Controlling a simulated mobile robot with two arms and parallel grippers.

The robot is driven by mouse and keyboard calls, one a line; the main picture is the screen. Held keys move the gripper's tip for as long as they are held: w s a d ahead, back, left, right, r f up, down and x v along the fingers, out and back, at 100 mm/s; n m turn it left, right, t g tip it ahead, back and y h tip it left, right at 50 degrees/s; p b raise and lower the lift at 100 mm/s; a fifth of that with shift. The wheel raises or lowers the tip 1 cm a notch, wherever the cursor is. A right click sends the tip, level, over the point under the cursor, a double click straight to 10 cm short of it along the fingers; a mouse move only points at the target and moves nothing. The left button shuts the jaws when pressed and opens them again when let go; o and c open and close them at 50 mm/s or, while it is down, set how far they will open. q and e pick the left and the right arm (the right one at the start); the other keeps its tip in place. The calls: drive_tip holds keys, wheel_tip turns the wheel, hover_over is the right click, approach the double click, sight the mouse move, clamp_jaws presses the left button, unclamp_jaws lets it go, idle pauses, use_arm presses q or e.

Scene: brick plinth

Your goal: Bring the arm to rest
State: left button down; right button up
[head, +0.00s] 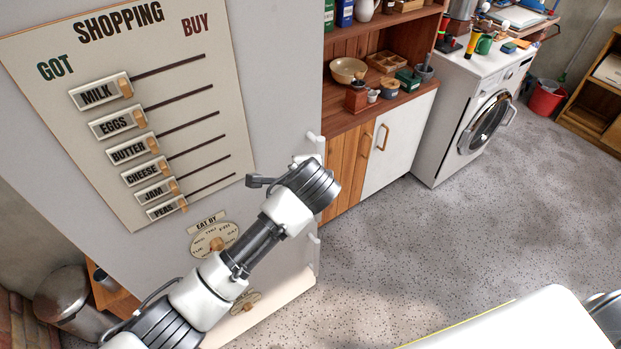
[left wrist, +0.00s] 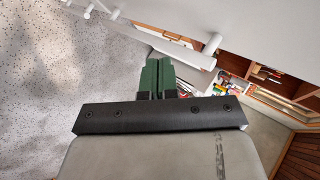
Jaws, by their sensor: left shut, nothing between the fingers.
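My left arm (head: 235,262) reaches up from the bottom left in the head view, in front of a pale grey cabinet front. Its wrist (head: 312,190) is near the cabinet's right edge and hides the fingers from the head camera. In the left wrist view my left gripper (left wrist: 158,78) has its two green fingers together, with nothing between them. A white bar handle (left wrist: 165,42) lies beyond the fingertips in that view; I cannot tell how far off. My right gripper is not in view.
A shopping board (head: 130,100) with several sliders at the GOT side and an EAT BY dial (head: 214,240) are on the cabinet front. A wooden unit (head: 350,155), a washing machine (head: 470,115) and a red bucket (head: 546,98) stand beyond. The speckled floor (head: 420,240) is clear.

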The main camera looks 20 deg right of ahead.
use_arm(q)
drive_tip(key=s+a+f+n+g+b, duration=0.1)
drive_tip(key=s+a+f+n+g, duration=0.3)
drive_tip(key=f, duration=0.7)
drive_tip(key=s+a+f+n+t, duration=0.1)
drive_tip(key=s+a+f+n, duration=0.1)
drive_tip(key=a+f, duration=0.65)
drive_tip(key=s+a+f+n+g+b, duration=0.1)
drive_tip(key=s+a+f+n+g, duration=0.15)
drive_tip(key=f, duration=1.15)
drive_tip(key=s+a+f+n+g, duration=0.1)
drive_tip(key=s+a+f+n, duration=0.2)
drive_tip(key=s+a+f, duration=0.4)
drive_tip(key=s+a+f+n+y+b, duration=0.1)
drive_tip(key=s+a+f+n, duration=0.2)
drive_tip(key=s, duration=1.5)
drive_tip(key=s+a+f+n+g+b, duration=0.1)
drive_tip(key=s+a+f+n, duration=0.2)
drive_tip(key=s+a+f, duration=0.8)
drive_tip(key=shift+s+a+f+g+y, duration=0.2)
drive_tip(key=shift+s+a+g+y, duration=0.2)
drive_tip(key=shift+s+a, duration=0.25)
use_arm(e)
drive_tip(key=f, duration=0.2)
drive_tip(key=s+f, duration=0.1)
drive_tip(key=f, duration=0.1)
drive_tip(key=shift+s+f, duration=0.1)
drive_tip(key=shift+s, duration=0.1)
use_arm(q)
drive_tip(key=shift+s+d, duration=0.1)
